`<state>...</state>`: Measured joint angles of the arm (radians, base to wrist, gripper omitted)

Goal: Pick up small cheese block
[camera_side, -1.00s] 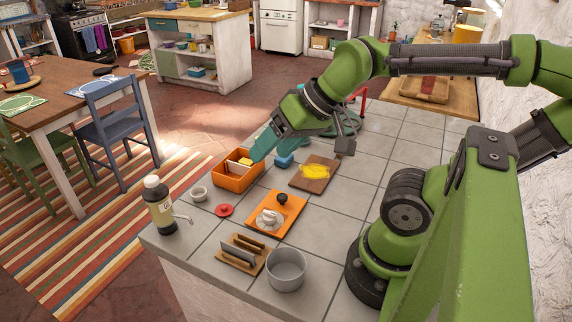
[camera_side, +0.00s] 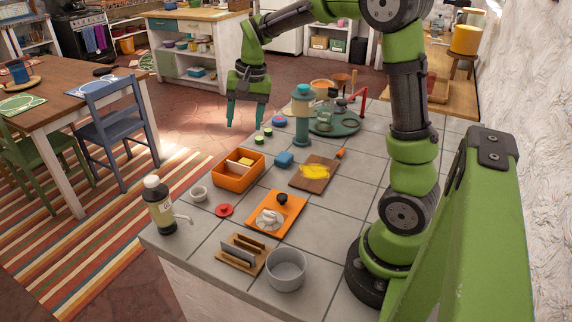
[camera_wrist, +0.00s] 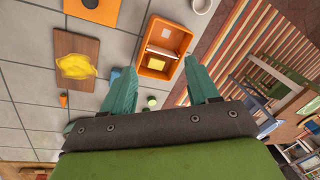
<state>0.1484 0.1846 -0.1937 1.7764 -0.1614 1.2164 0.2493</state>
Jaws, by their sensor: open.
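A small yellow block (camera_side: 246,162), which looks like the cheese, sits in the far part of an orange divided box (camera_side: 225,181) on the tiled counter. In the wrist view the block (camera_wrist: 156,64) shows inside the box (camera_wrist: 147,45), beside a white divider. My gripper (camera_side: 244,122) is open and empty, with its fingers pointing down, high and beyond the box in the side view. In the wrist view my two teal fingertips (camera_wrist: 157,65) frame the box's near end from a distance.
A wooden board (camera_side: 310,181) with a yellow item lies right of the box, and a blue block (camera_side: 284,160) stands between them. A teal grinder (camera_side: 302,120) stands behind.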

